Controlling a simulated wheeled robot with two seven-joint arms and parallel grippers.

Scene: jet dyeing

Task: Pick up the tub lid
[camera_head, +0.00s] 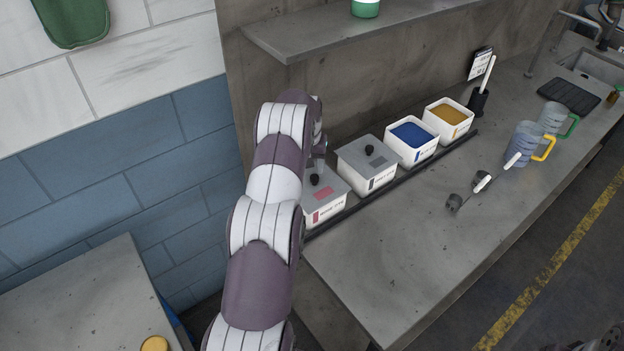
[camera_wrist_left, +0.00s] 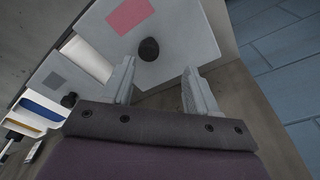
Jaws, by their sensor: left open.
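The nearest tub lid (camera_head: 328,190) is pale grey, with a red patch and a black knob (camera_head: 314,179). It sits on a white tub (camera_head: 326,213) at the near end of the row. The same lid (camera_wrist_left: 185,35) and its knob (camera_wrist_left: 149,49) show in the left wrist view. My left gripper (camera_wrist_left: 160,66) is open over this lid, with the knob just beyond the fingertips, closer to the left finger in that view. Nothing is held. In the head view my left arm hides part of the tub, and the fingers are mostly hidden.
A second lidded tub (camera_head: 366,172) with a grey patch stands beside it. Open tubs of blue powder (camera_head: 412,132) and orange powder (camera_head: 449,113) follow. A shelf (camera_head: 370,25) overhangs the back.

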